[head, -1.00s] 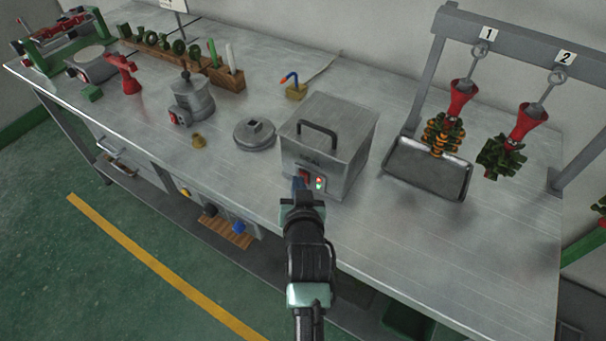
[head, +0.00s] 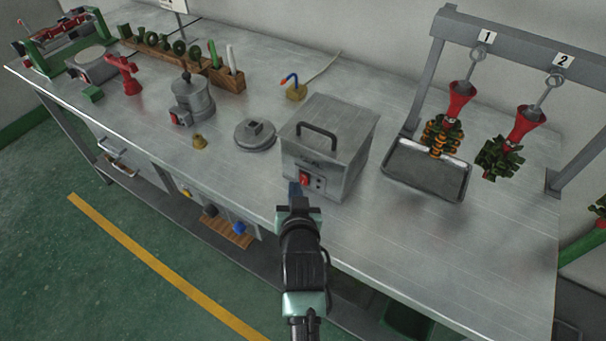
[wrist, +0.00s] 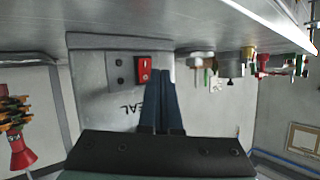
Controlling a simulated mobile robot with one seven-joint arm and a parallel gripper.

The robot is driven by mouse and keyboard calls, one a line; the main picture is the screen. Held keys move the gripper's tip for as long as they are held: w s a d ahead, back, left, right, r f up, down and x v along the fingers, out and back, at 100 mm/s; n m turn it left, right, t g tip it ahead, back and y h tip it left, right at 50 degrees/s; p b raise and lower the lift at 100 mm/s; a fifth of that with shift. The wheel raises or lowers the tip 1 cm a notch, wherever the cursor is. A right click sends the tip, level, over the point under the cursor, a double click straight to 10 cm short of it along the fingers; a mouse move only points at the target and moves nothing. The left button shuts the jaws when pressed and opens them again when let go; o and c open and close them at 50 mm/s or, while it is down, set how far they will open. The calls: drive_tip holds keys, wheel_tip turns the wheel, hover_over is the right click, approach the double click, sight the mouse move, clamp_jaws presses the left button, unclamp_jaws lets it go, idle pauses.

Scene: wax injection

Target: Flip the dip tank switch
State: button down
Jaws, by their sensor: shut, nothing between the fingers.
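The dip tank, a square grey metal box (head: 350,150) with a black lid handle, stands at the middle of the bench. Its red switch (head: 305,179) is low on the front panel, with two dark, unlit indicators beside it. The wrist view shows the panel upside down, with the red switch (wrist: 143,69), two dark round indicators and partly hidden lettering ending "EAL". My gripper (head: 294,187) is shut and empty, with blue fingers just in front of the panel at the switch's left. In the wrist view its fingertips (wrist: 161,73) are beside the switch; contact cannot be told.
A round lid (head: 255,136) and a small brass piece (head: 199,142) lie left of the box. A round pot (head: 190,100) with a red switch stands farther left. A metal tray (head: 425,172) sits under hanging wax trees at right. The front right bench is clear.

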drive_tip(key=shift+s+a+f+p, duration=0.1)
drive_tip(key=shift+s+a+p, duration=0.25)
drive_tip(key=shift+s+a, duration=0.25)
drive_tip(key=shift+s+a+f+p, duration=0.1)
drive_tip(key=shift+s+a+p, duration=0.25)
drive_tip(key=shift+s, duration=0.4)
drive_tip(key=shift+s+a+f+p, duration=0.1)
drive_tip(key=shift+s+a+p, duration=0.2)
drive_tip(key=shift+s+a, duration=0.3)
drive_tip(key=shift+s+d, duration=0.1)
drive_tip(key=w+r+n+t, duration=0.15)
drive_tip(key=r+t, duration=0.25)
drive_tip(key=r, duration=1.4)
drive_tip(key=w+r+m+t, duration=0.1)
drive_tip(key=w+r+t, duration=0.15)
drive_tip(key=r, duration=1.55)
drive_tip(key=s+r+t, duration=0.2)
drive_tip(key=s+r, duration=0.3)
drive_tip(key=r, duration=0.3)
drive_tip(key=s+r+n+t, duration=0.1)
drive_tip(key=s+r+t, duration=0.2)
drive_tip(key=s+r, duration=0.3)
drive_tip(key=s+r+t, duration=0.2)
drive_tip(key=s+r, duration=0.3)
drive_tip(key=r, duration=0.7)
drive_tip(key=shift+s+d+p, duration=0.2)
drive_tip(key=shift+d+p, duration=0.1)
drive_tip(key=shift+d, duration=0.05)
drive_tip(key=shift+t, duration=0.25)
